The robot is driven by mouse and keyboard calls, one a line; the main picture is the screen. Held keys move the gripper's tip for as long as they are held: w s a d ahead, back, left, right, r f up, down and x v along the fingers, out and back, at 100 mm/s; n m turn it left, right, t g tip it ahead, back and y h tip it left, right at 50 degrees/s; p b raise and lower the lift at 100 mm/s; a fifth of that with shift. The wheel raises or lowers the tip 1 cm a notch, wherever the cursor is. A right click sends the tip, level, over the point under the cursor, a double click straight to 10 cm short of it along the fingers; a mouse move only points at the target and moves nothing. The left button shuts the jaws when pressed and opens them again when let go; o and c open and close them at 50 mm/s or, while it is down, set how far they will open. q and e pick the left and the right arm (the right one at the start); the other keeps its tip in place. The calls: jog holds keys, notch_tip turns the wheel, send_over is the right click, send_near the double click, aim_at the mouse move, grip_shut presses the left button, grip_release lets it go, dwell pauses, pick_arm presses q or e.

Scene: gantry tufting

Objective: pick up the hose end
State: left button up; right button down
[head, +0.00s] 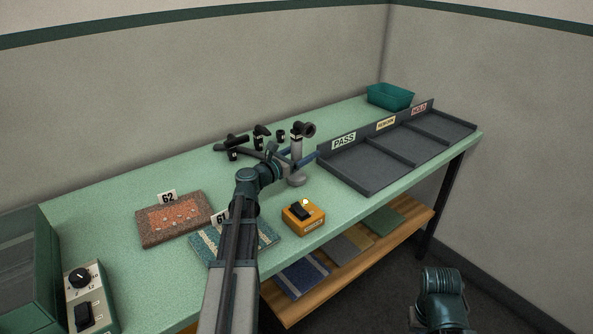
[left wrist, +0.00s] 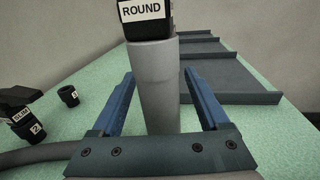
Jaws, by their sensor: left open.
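A grey upright cylinder, which looks like the hose end (left wrist: 155,85), stands between the two blue fingers of my left gripper (left wrist: 158,100). A black nozzle labelled ROUND (left wrist: 146,10) caps it. My left gripper (head: 296,157) is open, with a finger on either side of the cylinder; a gap shows at the left finger. A grey hose (left wrist: 35,155) runs in from the left, partly hidden behind the gripper. My right gripper does not show.
Black nozzles (head: 237,141) stand left of the cylinder. A dark divided tray with a PASS label (head: 344,141) lies to the right. A yellow switch box (head: 304,219) and carpet samples (head: 174,219) are nearer. A green bin (head: 390,96) stands at the far end.

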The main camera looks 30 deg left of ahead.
pick_arm(q)
grip_shut()
dwell(0.3)
jog(key=shift+r, duration=0.1)
notch_tip(320, 180, up, 10)
jog(key=p, duration=1)
jog(key=shift+d, duration=0.1)
